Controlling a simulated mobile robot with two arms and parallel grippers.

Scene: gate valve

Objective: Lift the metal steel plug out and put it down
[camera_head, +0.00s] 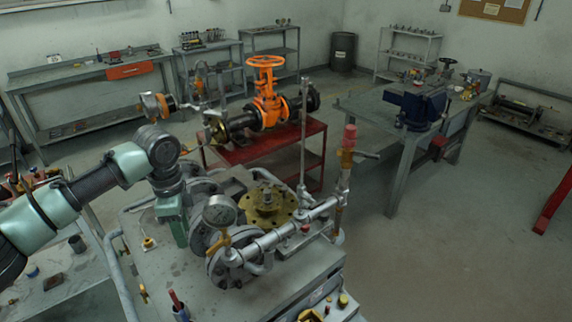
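My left arm comes in from the left and bends down over the grey workbench. Its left gripper (181,238) is low beside the grey flanges, left of the pressure gauge. It is too small to tell whether its fingers are open or hold anything. A round brass flange (287,208) with bolts lies on the bench, right of my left gripper and apart from it. A small metal piece (267,196) stands up at its centre. I cannot tell whether this is the steel plug. My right gripper is not in view.
A pressure gauge (219,211) and a silver pipe (290,227) stand close to my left gripper. Behind is a red table (253,154) with an orange gate valve (268,103). A workbench with a blue vise (414,107) stands right.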

